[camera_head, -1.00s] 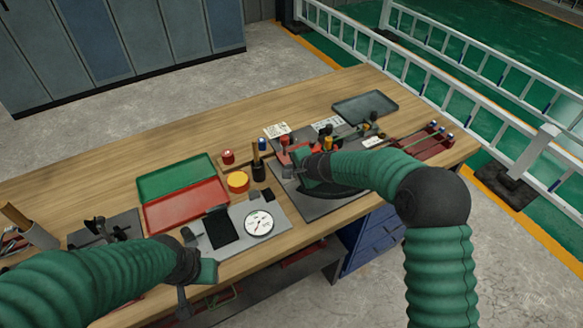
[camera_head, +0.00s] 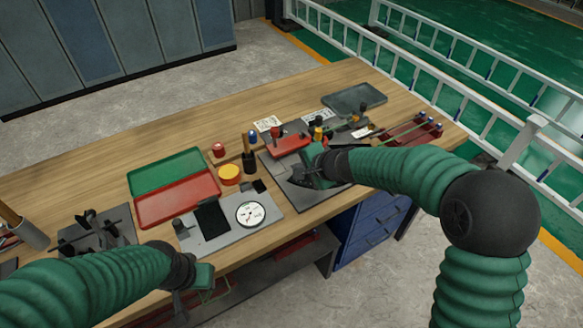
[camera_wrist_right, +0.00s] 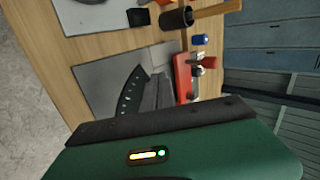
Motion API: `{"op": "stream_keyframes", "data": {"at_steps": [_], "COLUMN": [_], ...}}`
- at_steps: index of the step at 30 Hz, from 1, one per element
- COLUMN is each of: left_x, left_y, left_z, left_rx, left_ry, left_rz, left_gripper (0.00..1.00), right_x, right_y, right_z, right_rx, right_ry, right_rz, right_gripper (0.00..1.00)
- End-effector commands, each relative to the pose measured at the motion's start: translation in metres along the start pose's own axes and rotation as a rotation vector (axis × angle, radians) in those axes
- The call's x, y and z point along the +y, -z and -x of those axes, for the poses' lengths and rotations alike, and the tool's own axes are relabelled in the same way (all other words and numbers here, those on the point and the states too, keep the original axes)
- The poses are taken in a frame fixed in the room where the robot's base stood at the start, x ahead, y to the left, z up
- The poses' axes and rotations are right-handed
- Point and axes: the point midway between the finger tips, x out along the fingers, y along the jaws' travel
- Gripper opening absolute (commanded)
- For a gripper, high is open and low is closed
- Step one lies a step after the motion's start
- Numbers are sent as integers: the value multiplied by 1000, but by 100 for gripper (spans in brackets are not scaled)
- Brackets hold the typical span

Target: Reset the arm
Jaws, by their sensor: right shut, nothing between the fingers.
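My right gripper (camera_head: 300,181) is over the grey plate on the right half of the bench, in front of a red tool (camera_head: 288,143). Its jaws are shut and empty. In the right wrist view the dark fingers (camera_wrist_right: 158,92) point toward the bench, beside the red tool (camera_wrist_right: 183,78). My left gripper (camera_head: 186,300) hangs at the bench's front edge, at the lower left. Its fingertips are small and dark, so I cannot tell whether they are open.
The wooden bench (camera_head: 90,185) holds an open red and green case (camera_head: 178,200), a white dial (camera_head: 250,214), a yellow round tin (camera_head: 229,174), a dark cup (camera_head: 249,163) and a grey tray (camera_head: 354,97). White railings (camera_head: 450,95) stand behind at right.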

Motion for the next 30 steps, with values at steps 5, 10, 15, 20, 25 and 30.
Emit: {"op": "stream_keyframes", "data": {"at_steps": [5,10,15,20,25,30], "left_x": [0,0,0,0,0,0], "left_y": [0,0,2,4,4,4], "left_z": [0,2,10,16,19,19], "left_rx": [0,0,0,0,0,0], "left_ry": [0,0,0,0,0,0], "left_rz": [0,0,0,0,0,0], "left_gripper": [36,36,36,36,36,36], "right_x": [0,7,85,185,245,254], "right_y": [-1,-3,-20,-30,-34,-35], "right_z": [17,21,76,154,202,208], "right_rx": [1,-1,-31,-116,-199,-215], "right_ry": [1,-21,-223,-469,-610,-631], "right_rz": [0,38,395,772,978,1010], "right_gripper": [0,0,0,0,0,0]}}
